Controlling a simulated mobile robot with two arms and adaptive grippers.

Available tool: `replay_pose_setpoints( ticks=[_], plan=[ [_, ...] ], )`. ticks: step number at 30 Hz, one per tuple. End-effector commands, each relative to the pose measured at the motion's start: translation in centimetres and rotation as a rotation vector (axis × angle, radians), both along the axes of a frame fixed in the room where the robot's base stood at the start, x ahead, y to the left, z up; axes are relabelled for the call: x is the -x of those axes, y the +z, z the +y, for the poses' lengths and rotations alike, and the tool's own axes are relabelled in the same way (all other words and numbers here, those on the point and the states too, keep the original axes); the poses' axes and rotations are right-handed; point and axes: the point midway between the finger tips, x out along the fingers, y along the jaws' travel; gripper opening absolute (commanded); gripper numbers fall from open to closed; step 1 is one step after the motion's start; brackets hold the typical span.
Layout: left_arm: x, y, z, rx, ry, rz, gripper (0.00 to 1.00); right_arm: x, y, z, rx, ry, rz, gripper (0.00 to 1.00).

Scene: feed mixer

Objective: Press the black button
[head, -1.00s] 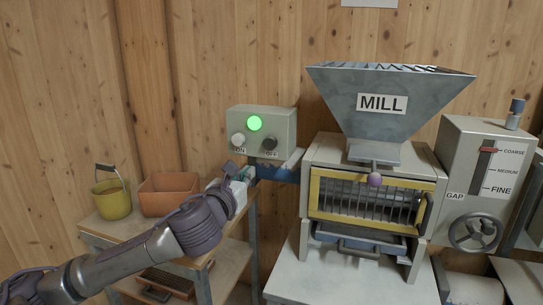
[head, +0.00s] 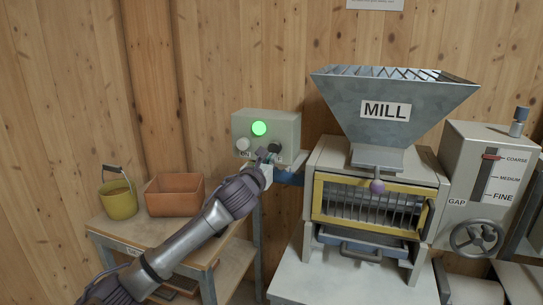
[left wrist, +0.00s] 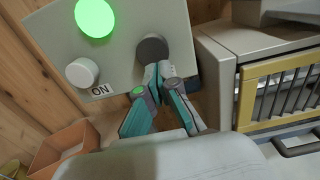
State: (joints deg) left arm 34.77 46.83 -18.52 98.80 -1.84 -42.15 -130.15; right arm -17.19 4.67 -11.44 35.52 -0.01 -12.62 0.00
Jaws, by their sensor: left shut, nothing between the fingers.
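The black button (left wrist: 152,47) is on the front of a grey control box (head: 290,122), to the right of a white button (head: 242,145) labelled ON. A green lamp (head: 259,128) glows above them. My left gripper (left wrist: 160,72) is shut and empty, with its fingertips at the lower edge of the black button in the left wrist view. I cannot tell whether they touch it. In the head view the left gripper (head: 266,158) covers part of the black button and its label. My right gripper is not in view.
The mill (head: 385,110) with its hopper and yellow-framed grate stands close to the right of the box. A wooden shelf table (head: 150,235) below left holds a yellow bucket (head: 118,200) and a terracotta box (head: 174,195). The wall left of the box is clear.

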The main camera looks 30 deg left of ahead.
Motion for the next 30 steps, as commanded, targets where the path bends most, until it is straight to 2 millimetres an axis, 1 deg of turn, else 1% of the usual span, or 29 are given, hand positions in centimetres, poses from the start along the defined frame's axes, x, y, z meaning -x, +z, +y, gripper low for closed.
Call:
replay_pose_setpoints(
  ticks=[1, 5, 15, 17, 22, 25, 30],
  plan=[
    [-0.5, 0.1, 0.1, 0.003, 0.001, -0.001, 0.0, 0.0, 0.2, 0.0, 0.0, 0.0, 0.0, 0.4],
    [-1.1, 0.0, 0.3, 0.0, 0.0, 0.0, 0.0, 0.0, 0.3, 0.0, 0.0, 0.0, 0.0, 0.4],
    [-1.1, 0.0, 0.3, 0.0, 0.0, 0.0, 0.0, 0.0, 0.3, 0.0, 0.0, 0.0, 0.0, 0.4],
    [-1.3, 0.2, 0.3, 0.0, 0.001, 0.001, 0.0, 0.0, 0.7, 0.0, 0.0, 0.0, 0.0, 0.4],
    [-2.7, 0.5, 0.7, 0.0, 0.002, 0.002, 0.0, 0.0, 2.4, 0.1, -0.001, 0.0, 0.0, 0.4],
    [-2.9, 0.1, 0.8, 0.0, 0.001, -0.001, 0.0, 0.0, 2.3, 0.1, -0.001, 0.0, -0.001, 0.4],
    [-2.9, 0.1, 0.8, 0.0, 0.001, -0.003, 0.0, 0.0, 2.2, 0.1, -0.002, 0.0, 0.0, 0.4]
  ],
)
